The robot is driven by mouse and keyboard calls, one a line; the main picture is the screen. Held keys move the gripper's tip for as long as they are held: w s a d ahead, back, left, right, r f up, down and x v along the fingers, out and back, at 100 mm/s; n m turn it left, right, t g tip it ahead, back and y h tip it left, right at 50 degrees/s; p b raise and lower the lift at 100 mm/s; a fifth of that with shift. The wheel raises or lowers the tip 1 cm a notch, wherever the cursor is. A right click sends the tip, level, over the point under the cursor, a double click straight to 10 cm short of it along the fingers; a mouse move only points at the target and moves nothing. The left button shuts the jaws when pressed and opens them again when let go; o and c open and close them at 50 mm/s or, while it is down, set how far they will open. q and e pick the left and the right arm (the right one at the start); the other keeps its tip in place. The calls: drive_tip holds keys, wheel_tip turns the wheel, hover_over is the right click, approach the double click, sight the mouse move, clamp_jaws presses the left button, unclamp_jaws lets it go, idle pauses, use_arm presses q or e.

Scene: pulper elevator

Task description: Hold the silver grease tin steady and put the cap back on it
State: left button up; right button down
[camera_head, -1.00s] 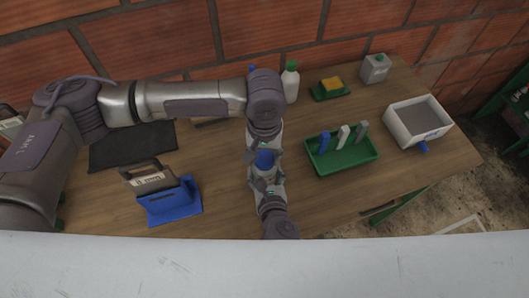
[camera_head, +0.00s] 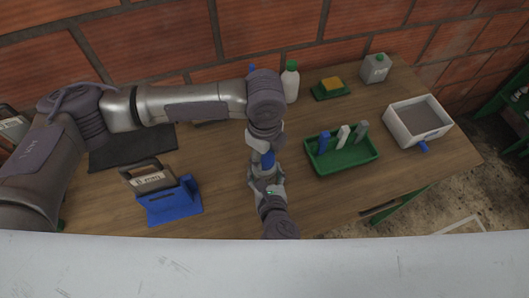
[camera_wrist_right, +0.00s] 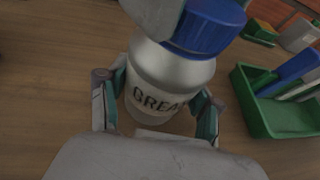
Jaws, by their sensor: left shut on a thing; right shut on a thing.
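The silver grease tin (camera_wrist_right: 172,75), with a black-lettered label, stands upright in the right wrist view. My right gripper (camera_wrist_right: 160,108) is shut on its body, one finger on each side; in the head view the right gripper (camera_head: 266,181) hides most of the tin. The blue cap (camera_wrist_right: 205,28) is at the top of the tin, its lower rim at the tin's shoulder. I cannot tell whether it is fully seated. My left gripper (camera_head: 266,150) comes from above and is shut on the cap, which shows as a blue patch (camera_head: 268,160) in the head view.
A green tray (camera_head: 342,165) with several upright items is right of my grippers. A blue stand (camera_head: 172,203) and a dark mat (camera_head: 130,148) are to the left. A white bottle (camera_head: 290,82), yellow sponge (camera_head: 332,83), grey can (camera_head: 375,69) and white box (camera_head: 418,118) stand behind and right.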

use_arm(q)
drive_tip(key=m, duration=0.3)
drive_tip(key=o, duration=1.4)
drive_tip(key=shift+c, duration=0.2)
drive_tip(key=shift+r, duration=0.1)
wheel_tip(320, 180, up, 12)
use_arm(e)
drive_tip(key=shift+c, duration=0.6)
unclamp_jaws()
